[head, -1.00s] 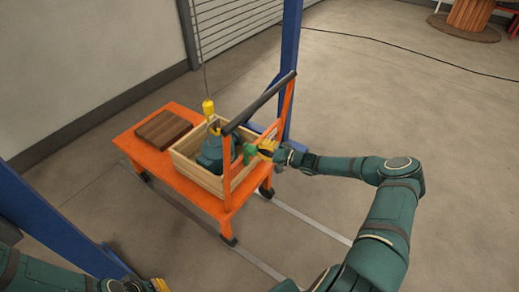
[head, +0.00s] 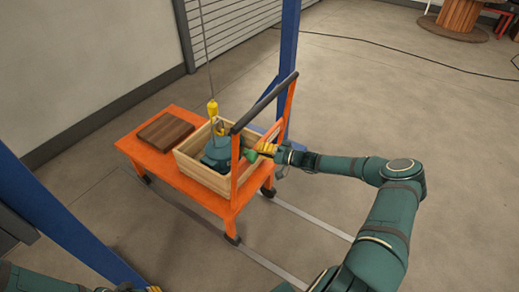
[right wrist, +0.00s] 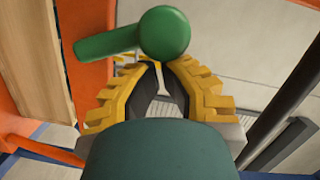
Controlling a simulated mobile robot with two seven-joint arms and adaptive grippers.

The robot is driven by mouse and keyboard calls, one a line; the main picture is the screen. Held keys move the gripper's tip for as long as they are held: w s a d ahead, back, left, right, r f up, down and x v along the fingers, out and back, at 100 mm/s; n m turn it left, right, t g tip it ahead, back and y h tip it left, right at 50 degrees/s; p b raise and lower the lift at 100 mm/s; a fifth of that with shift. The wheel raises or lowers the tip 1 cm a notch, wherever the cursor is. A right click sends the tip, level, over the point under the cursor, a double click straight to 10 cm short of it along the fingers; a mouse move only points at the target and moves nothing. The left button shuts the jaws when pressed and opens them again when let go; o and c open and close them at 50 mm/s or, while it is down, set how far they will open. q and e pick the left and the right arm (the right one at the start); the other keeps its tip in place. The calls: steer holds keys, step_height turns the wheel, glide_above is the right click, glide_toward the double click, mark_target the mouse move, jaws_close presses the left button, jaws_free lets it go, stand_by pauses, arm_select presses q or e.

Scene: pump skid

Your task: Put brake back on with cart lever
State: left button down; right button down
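The orange cart (head: 150,155) stands with a dark handle bar (head: 265,103) on an orange frame at its right end. The green cart lever (head: 264,147) is beside this frame. In the right wrist view, its round knob and stem (right wrist: 166,33) lie just beyond my fingertips. My right gripper (head: 266,149) is at the lever; its yellow fingers (right wrist: 163,65) are drawn nearly together, with no object visibly clasped between them. The knob appears against or just in front of the tips; contact is unclear. My left gripper (head: 152,289) is barely in view at the bottom edge.
A wooden crate (head: 205,178) on the cart holds a teal pump (head: 217,152). A yellow hook (head: 212,108) hangs above it on a cable. A brown board (head: 166,131) lies on the cart. Blue posts (head: 287,70) stand around it. The floor right of my arm is clear.

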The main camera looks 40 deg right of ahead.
mark_target(257, 157)
steer(key=a+n, duration=0.1)
steer(key=s+a+n+p, duration=0.1)
steer(key=a+n, duration=0.1)
steer(key=n, duration=0.1)
steer(key=shift+s+f+h+p, duration=0.15)
steer(key=shift+f+h+p, duration=0.1)
steer(key=shift+h+p, duration=0.15)
steer(key=n, duration=0.1)
steer(key=a+f+n, duration=0.1)
steer(key=shift+s+a+n+h, duration=0.3)
steer(key=shift+s+h, duration=0.05)
steer(key=shift+h, duration=0.05)
steer(key=shift+s+a+f, duration=0.1)
steer(key=shift+a+f, duration=0.25)
